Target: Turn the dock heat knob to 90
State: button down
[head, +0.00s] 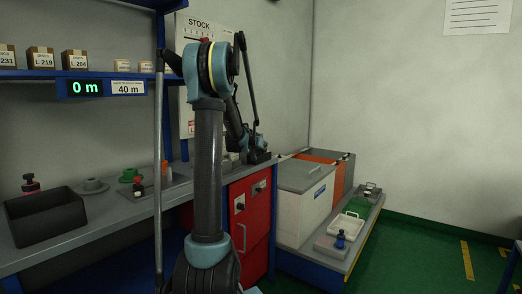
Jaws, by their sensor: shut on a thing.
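My gripper (257,156) is small and dark in the head view, at the far right end of the bench, beyond my raised arm. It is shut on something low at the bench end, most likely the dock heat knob. The knob itself, its scale and its pointer are hidden or too small to make out. My arm's upright link and elbow cover part of the bench in front of that spot.
A red cabinet (261,215) with dark knobs and a handle stands under the bench end. A black bin (45,217) and several small fixtures stand on the bench (110,222). Right of the cabinet are a white lidded box (303,198) and trays. Green floor (415,255) is clear at right.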

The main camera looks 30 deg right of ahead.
aim_at(267, 152)
jog(key=shift+s+d+r+n+t+y, duration=0.1)
jog(key=shift+d+n+t+y, duration=0.1)
jog(key=shift+n+t+y, duration=0.7)
jog(key=shift+s+d+r+n+t+y, duration=0.1)
jog(key=shift+d+n+t+y, duration=0.05)
jog(key=shift+n+t+y, duration=0.7)
jog(key=shift+f+n, duration=0.1)
jog(key=shift+n, duration=0.35)
jog(key=shift+s+d+n+t+y, duration=0.1)
jog(key=shift+d+n+t+y, duration=0.15)
jog(key=shift+n+y, duration=0.5)
jog(key=shift+d+n+t+y, duration=0.15)
jog(key=shift+n+t+y, duration=0.25)
jog(key=shift+n+y, duration=0.4)
jog(key=shift+s+d+n+t+y, duration=0.1)
jog(key=shift+d+n+t+y, duration=0.15)
jog(key=shift+n+y, duration=0.5)
jog(key=n+y, duration=0.1)
jog(key=y, duration=0.1)
jog(key=n+y, duration=0.2)
jog(key=shift+d, duration=0.3)
jog(key=shift+w+d+n+g+y, duration=0.1)
jog(key=shift+d+n+g+y, duration=0.1)
jog(key=shift+n+y, duration=0.7)
jog(key=shift+w+d+n+g+y, duration=0.15)
jog(key=shift+n+y, duration=0.55)
jog(key=shift+y, duration=0.35)
jog(key=shift+s+a, duration=0.1)
